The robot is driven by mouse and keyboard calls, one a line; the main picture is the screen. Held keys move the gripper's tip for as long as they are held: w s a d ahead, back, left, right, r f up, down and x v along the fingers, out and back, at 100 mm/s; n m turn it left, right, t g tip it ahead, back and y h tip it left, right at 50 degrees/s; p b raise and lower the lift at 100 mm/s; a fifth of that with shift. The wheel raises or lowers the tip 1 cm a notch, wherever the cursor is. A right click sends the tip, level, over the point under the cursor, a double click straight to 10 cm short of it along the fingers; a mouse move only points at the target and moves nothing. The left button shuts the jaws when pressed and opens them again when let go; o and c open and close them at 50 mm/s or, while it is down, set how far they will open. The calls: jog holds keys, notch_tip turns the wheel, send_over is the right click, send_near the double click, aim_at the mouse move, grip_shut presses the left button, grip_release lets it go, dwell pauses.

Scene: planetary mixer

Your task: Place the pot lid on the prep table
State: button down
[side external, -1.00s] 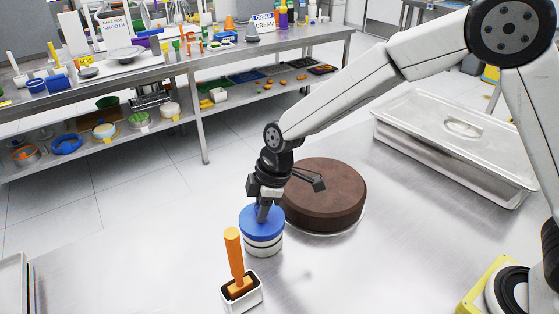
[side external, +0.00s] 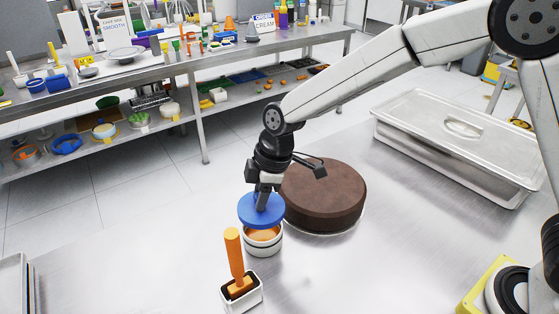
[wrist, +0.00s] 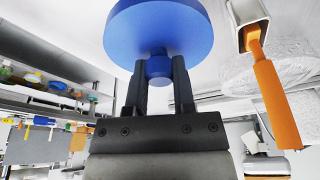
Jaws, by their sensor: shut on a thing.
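The blue pot lid (side external: 258,212) is held just above the white pot (side external: 263,243), tilted slightly, and the pot's orange-brown contents show below its edge. My gripper (side external: 263,198) is shut on the lid's knob from above. In the wrist view the lid (wrist: 160,28) fills the top middle, with its knob between the two fingers of my gripper (wrist: 159,70). The prep table (side external: 130,265) is the bare metal surface under the pot.
A brown cake (side external: 325,193) stands right behind the pot. An orange-handled tool (side external: 234,255) stands in a white holder (side external: 242,294) in front of it. A lidded steel pan (side external: 455,148) is at the right. The table left of the pot is clear.

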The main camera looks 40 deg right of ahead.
jog(key=shift+r, duration=0.3)
